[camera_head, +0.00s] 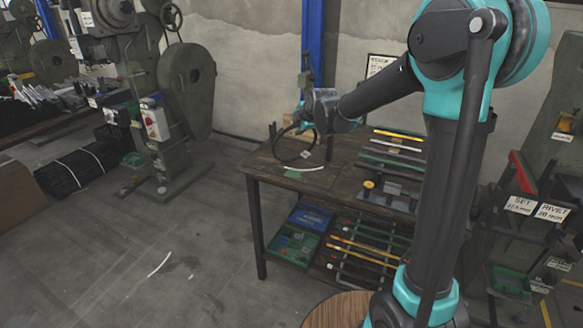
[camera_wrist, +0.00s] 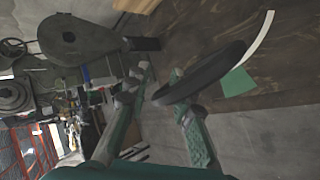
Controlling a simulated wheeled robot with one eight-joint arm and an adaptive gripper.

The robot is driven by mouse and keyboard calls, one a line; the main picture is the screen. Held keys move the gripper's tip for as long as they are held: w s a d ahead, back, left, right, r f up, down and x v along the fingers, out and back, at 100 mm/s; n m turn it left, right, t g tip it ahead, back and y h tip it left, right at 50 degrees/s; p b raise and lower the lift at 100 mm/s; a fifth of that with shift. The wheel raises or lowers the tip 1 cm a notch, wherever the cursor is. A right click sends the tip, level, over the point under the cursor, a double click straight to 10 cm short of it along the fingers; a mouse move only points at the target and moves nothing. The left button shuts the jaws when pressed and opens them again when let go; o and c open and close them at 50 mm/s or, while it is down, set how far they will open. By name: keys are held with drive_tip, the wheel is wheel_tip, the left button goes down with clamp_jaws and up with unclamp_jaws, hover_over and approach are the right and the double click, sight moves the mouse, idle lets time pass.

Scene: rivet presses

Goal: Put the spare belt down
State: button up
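The spare belt (camera_head: 274,149) is a thin black loop. In the head view it hangs below my gripper (camera_head: 302,125), over the left part of the wooden workbench. In the wrist view the belt (camera_wrist: 212,76) is seen nearly edge-on, and its near end lies between the two fingers of my gripper (camera_wrist: 160,82). The fingers stand a little apart with the belt between them. The belt's lower edge is close to the bench top (camera_head: 262,162); I cannot tell whether it touches.
A white curved strip (camera_head: 306,168) and a green patch (camera_head: 293,174) lie on the bench beside the belt. Coloured rods (camera_head: 398,134) lie at the bench's back right. Blue (camera_head: 311,217) and green (camera_head: 293,244) trays sit on the lower shelf. A rivet press (camera_head: 187,85) stands at left.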

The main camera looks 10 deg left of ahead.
drive_tip(key=v, duration=0.6)
idle(0.3)
wheel_tip(320, 180, up, 8)
drive_tip(key=s, duration=0.2)
drive_tip(key=s+d+f+m+g+h, duration=0.2)
drive_tip(key=s+d+f+m, duration=0.9)
drive_tip(key=s+f, duration=0.3)
drive_tip(key=s+d+f+m+g+h, duration=0.2)
drive_tip(key=s+d+f+m, duration=1)
drive_tip(key=s, duration=0.4)
wheel_tip(320, 180, down, 3)
drive_tip(key=shift+s+d+r+g, duration=0.2)
drive_tip(key=shift+d+g, duration=0.2)
drive_tip(key=shift+d, duration=0.35)
drive_tip(key=shift+o, duration=0.5)
